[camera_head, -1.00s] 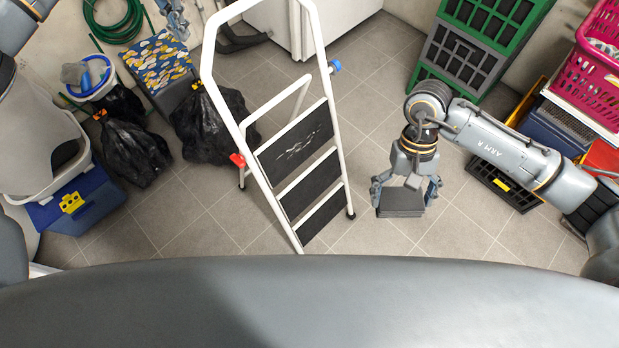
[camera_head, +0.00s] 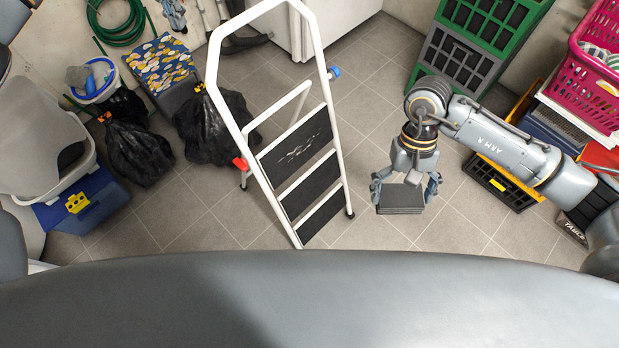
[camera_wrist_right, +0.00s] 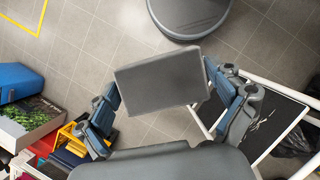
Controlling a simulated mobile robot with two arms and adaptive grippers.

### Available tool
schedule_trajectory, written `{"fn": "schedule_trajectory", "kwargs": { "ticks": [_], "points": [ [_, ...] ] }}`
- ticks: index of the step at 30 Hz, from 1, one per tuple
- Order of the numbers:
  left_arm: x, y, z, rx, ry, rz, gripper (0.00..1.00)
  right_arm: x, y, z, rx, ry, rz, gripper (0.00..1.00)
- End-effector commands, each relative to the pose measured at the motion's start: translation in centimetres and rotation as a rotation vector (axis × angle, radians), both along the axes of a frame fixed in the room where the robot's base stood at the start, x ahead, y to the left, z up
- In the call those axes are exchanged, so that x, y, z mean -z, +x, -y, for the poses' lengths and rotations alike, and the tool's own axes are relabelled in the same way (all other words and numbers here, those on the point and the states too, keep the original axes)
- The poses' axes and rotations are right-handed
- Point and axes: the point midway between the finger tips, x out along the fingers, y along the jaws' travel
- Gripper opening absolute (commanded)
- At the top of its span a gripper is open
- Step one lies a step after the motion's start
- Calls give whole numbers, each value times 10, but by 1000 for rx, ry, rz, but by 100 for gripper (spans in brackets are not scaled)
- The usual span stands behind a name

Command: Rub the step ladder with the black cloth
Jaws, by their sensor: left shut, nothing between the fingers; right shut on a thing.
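The white step ladder (camera_head: 220,90) with dark treads stands open on the floor in the middle of the head view. Its top tread (camera_head: 296,145) has pale smudges, which also show on the tread in the right wrist view (camera_wrist_right: 262,125). My right gripper (camera_head: 404,190) is right of the ladder, apart from it. It is shut on the black cloth (camera_head: 401,209), a flat dark grey pad held level between the fingers; the cloth fills the middle of the wrist view (camera_wrist_right: 160,80).
Black bin bags (camera_head: 215,128), a patterned stool (camera_head: 160,65) and a blue box (camera_head: 85,200) are left of the ladder. Green and grey crates (camera_head: 463,60) and a pink basket (camera_head: 600,85) stand at the right. Tiled floor between ladder and right gripper is clear.

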Motion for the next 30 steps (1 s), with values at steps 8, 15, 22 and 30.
{"fn": "schedule_trajectory", "kwargs": {
  "ticks": [8,15,22,30],
  "points": [
    [-1,0,0,0,0,0,0,0,0,0,0,0,0,68],
    [-32,1,0,0,0,3,0,0,0,0,0,0,0,68],
    [-82,1,1,0,0,4,0,0,0,0,0,0,0,68],
    [-116,0,0,-1,0,0,0,0,0,0,0,0,0,68]
  ]
}}
